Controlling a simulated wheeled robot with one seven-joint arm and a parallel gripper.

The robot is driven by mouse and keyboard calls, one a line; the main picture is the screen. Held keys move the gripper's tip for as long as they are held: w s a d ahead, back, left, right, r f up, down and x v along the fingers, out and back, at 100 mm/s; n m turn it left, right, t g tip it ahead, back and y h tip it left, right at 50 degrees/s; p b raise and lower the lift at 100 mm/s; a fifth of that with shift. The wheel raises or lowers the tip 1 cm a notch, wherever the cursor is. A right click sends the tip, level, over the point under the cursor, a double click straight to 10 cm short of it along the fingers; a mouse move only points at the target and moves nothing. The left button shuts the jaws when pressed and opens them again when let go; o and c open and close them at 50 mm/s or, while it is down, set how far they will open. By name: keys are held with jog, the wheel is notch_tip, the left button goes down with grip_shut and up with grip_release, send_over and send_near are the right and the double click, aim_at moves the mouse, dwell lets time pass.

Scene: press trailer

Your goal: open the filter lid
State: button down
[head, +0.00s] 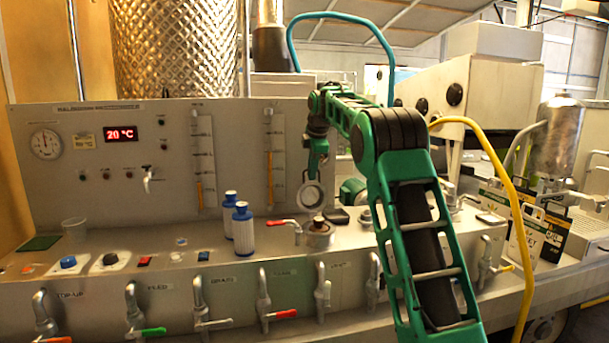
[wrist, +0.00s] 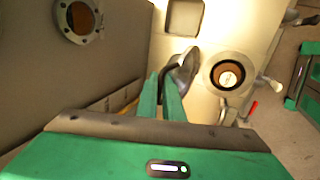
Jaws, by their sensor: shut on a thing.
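The filter lid (head: 311,196) is a round metal disc with a bright rim. In the head view it stands steeply tilted up, just behind and above the filter housing (head: 319,236). My gripper (head: 318,156) points down at the lid's upper edge and is shut on it, probably at a dark handle. In the wrist view the green fingers (wrist: 168,100) close on the dark handle beside the lid (wrist: 184,68), seen nearly edge-on. The housing's round mouth (wrist: 228,75) is uncovered there, with brown and a pale centre inside. The fingers partly hide the handle.
Two blue-and-white bottles (head: 241,228) stand left of the housing. A red-handled valve (head: 283,223) is close by its left side. The gauge panel (head: 100,165) rises behind. Several taps line the bench front, and a yellow hose (head: 500,170) hangs at the right.

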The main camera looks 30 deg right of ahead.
jog(key=shift+w, duration=0.15)
dwell(0.3)
jog(key=c, duration=1.9)
grip_release()
jog(key=shift+r, duration=0.1)
jog(key=v, duration=1)
jog(key=shift+r, duration=0.3)
